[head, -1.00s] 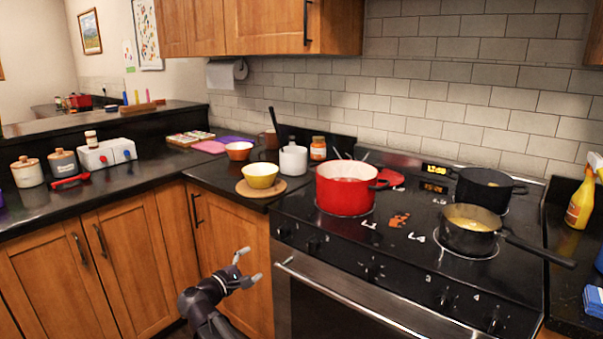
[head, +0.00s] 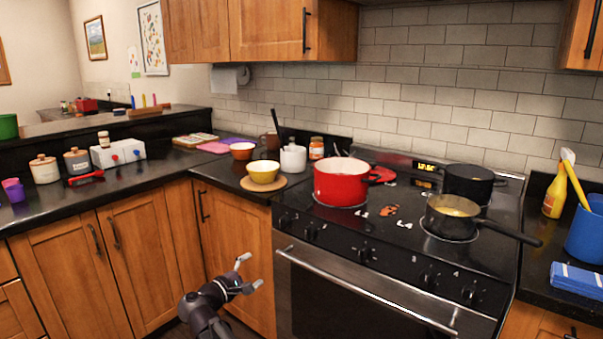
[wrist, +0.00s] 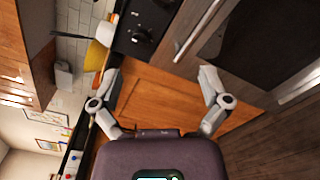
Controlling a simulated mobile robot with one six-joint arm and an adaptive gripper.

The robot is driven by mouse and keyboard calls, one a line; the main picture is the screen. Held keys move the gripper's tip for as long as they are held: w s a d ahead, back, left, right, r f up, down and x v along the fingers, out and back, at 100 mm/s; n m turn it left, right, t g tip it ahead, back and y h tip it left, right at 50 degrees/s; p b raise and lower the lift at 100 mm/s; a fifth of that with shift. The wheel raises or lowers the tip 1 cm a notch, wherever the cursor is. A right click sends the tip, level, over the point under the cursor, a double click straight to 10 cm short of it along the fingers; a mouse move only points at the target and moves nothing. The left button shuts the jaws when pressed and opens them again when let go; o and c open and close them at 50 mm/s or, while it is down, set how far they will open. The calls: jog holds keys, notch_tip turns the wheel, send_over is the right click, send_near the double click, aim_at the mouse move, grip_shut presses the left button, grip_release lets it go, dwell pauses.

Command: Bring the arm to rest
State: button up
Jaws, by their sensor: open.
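My gripper (head: 250,275) is open and empty, in front of the wooden corner cabinet (head: 235,240) and below the counter edge, left of the oven. In the wrist view my gripper (wrist: 160,85) shows its two fingers spread wide with nothing between them. The wooden cabinet door (wrist: 155,100) is behind the fingers, and the view is turned on its side. My dark arm comes up from the bottom of the head view.
The oven handle (head: 360,287) juts out right of my gripper. A yellow bowl (head: 263,172) sits near the counter edge.

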jog(key=s+d+f+m+g+y, duration=0.1)
jog(key=d+f+m+g, duration=0.3)
jog(key=d, duration=0.5)
jog(key=s+d+f+m+g+y, duration=0.1)
jog(key=s+d+f+m+g, duration=0.2)
jog(key=d+f, duration=0.5)
jog(key=s+d+f+m+g+y, duration=0.3)
jog(key=s+d+m+g+y, duration=0.1)
jog(key=s+d+m+y, duration=0.15)
jog(key=s+d+f+m+g+y, duration=0.3)
jog(key=s+d+f+m+y, duration=0.1)
jog(key=s+d, duration=0.25)
notch_tip(320, 180, up, 26)
jog(key=p, duration=2.5)
jog(key=shift+w+d, duration=0.25)
jog(key=shift+d, duration=0.1)
